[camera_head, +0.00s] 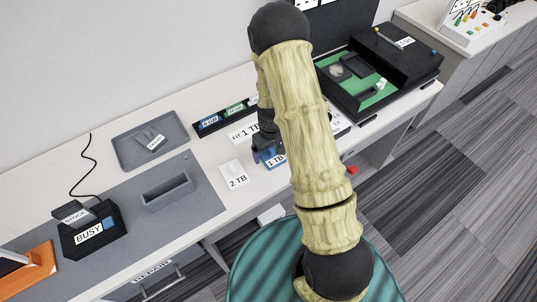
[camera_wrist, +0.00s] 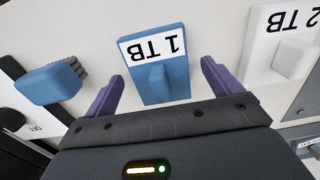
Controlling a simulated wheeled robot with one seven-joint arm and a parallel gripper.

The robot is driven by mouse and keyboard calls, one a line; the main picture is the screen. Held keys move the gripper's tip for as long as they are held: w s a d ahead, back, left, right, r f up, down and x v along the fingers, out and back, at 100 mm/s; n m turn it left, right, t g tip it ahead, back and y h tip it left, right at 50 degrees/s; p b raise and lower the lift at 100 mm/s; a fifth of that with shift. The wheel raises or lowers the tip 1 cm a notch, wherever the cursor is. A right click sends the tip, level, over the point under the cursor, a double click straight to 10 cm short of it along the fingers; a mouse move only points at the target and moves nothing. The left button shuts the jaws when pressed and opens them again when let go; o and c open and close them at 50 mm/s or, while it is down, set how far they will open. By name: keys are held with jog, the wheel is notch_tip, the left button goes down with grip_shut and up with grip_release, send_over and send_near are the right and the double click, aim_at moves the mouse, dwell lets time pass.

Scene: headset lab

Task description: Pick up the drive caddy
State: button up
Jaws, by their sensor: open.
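A blue drive caddy labelled "1 TB" (camera_wrist: 177,80) lies on the white bench, with a raised blue block on its face. In the wrist view it sits between the two purple fingers of my gripper (camera_wrist: 161,74), with a gap on each side. In the head view my gripper (camera_head: 266,143) is over the blue caddy (camera_head: 269,156), which is partly hidden by my arm. My gripper is open and empty. A white drive caddy labelled "2 TB" (camera_head: 234,171) lies to its left in the head view, and to the right in the wrist view (camera_wrist: 276,55).
Another blue piece with grey ridges (camera_wrist: 50,83) lies left of the caddy in the wrist view. A grey tray (camera_head: 182,128), a grey open holder (camera_head: 166,194) and a black "BUSY" box (camera_head: 69,245) stand left. A black case with green lining (camera_head: 425,66) is right.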

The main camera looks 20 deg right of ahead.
aim_at(271, 149)
jog(key=shift+c, duration=0.2)
jog(key=shift+w, duration=0.1)
jog(key=c, duration=1.1)
jog(key=shift+a, duration=0.3)
jog(key=shift+d+r, duration=0.4)
jog(key=shift+r, duration=0.1)
notch_tip(271, 149, up, 9)
jog(key=shift+a+f+b, duration=0.1)
jog(key=shift+b, duration=0.45)
jog(key=shift+a, duration=0.1)
